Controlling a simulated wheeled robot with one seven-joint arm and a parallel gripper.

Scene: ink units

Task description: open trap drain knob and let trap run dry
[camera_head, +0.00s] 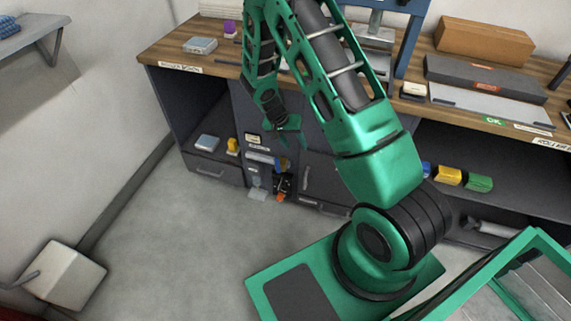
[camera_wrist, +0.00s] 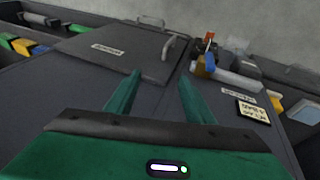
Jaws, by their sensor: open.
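A small fitting assembly (camera_head: 283,183) sits low on the front of the dark cabinet. It has an orange-red part (camera_head: 281,197) at its bottom, near the floor, and a blue part beside a pale horizontal cylinder (camera_head: 259,157). The wrist view shows the orange-red part (camera_wrist: 209,40), the blue part (camera_wrist: 210,63) and the pale cylinder (camera_wrist: 235,78) right of my fingers. I cannot tell for certain which part is the drain knob. My gripper (camera_head: 291,142) is open and empty, in front of the cabinet and above the assembly; its green fingers (camera_wrist: 160,80) touch nothing.
A cabinet door with a bar handle (camera_wrist: 176,46) lies ahead of my fingers. A wooden benchtop (camera_head: 165,54) is above. Open grey floor (camera_head: 190,225) lies in front; a white box (camera_head: 66,277) stands left.

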